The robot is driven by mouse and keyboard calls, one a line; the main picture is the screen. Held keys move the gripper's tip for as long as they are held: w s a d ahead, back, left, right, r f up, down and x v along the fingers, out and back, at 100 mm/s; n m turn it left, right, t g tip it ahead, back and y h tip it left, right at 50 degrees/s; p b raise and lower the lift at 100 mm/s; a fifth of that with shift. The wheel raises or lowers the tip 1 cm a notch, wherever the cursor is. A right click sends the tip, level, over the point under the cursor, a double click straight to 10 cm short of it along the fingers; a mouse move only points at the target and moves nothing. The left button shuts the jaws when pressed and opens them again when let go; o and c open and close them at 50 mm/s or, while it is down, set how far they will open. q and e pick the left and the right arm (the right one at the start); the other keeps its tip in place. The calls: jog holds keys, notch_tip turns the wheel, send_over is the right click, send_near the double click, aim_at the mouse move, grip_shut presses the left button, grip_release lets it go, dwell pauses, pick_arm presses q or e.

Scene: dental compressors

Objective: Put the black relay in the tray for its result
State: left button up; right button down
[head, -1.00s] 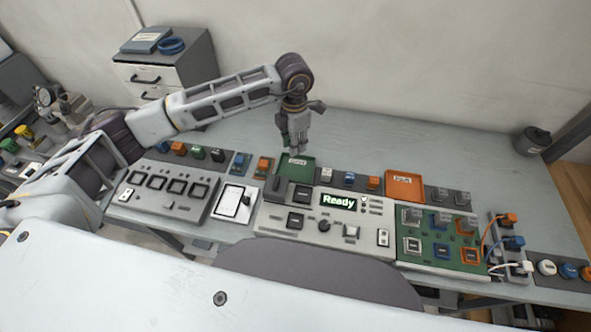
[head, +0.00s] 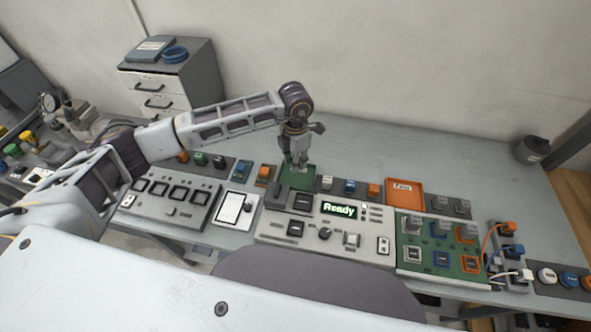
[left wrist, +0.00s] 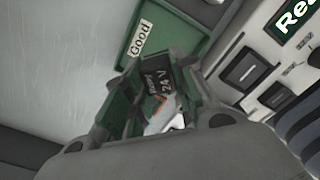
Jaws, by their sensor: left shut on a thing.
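My left gripper (head: 298,168) is shut on the black relay, fingers pointing down over the green tray (head: 309,183) at the back of the bench. In the left wrist view the black relay (left wrist: 158,82), marked "24 V", sits between the gripper's fingers (left wrist: 165,105). In the head view I cannot make the relay out. The green tray (left wrist: 185,35) carries a "Good" label in the left wrist view. The relay looks close to the tray's edge; I cannot tell whether it touches. The orange tray (head: 404,187) to the right is empty. My right gripper is not in view.
The tester (head: 340,232) with a lit "Ready" display stands in front of the green tray. A green board (head: 426,246) with sockets is at its right. Coloured relays (head: 349,187) stand in a row between the trays. The bench behind is clear.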

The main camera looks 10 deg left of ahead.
pick_arm(q)
jog(key=shift+f, duration=0.85)
jog(key=shift+f, duration=0.1)
jog(key=shift+f+p, duration=0.45)
jog(key=shift+f, duration=1.3)
jog(key=shift+f, duration=0.2)
jog(key=o, duration=1.1)
jog(key=shift+c, duration=0.2)
jog(key=shift+r, duration=0.15)
